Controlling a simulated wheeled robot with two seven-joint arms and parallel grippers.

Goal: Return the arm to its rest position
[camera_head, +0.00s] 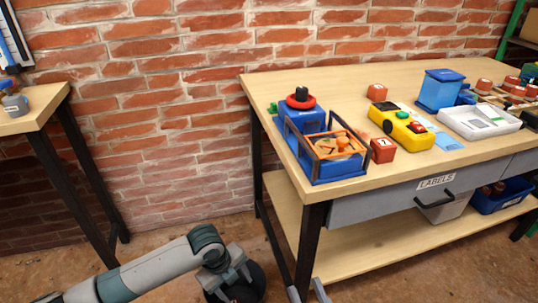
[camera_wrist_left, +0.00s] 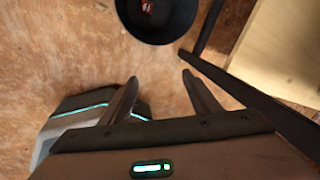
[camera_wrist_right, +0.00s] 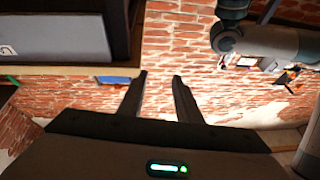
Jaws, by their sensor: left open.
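My left arm reaches in from the left in the head view. Its gripper (camera_head: 237,278) is over a round black bin (camera_head: 252,290) on the floor. In the left wrist view the left gripper (camera_wrist_left: 159,76) is open and empty, and the bin (camera_wrist_left: 158,30) with a small red item (camera_wrist_left: 147,7) inside lies beyond the fingertips. My right gripper's fingertips (camera_head: 307,292) show at the bottom edge of the head view, by the workbench's front leg. In the right wrist view the right gripper (camera_wrist_right: 161,75) has a gap between its fingers, with nothing between them.
The workbench (camera_head: 350,185) has a lower shelf (camera_head: 350,245) and a black leg (camera_head: 308,240) near my right gripper. A blue box (camera_head: 335,170), a yellow device (camera_head: 400,127) and red blocks (camera_head: 383,150) are on top. Another table (camera_head: 40,105) stands left.

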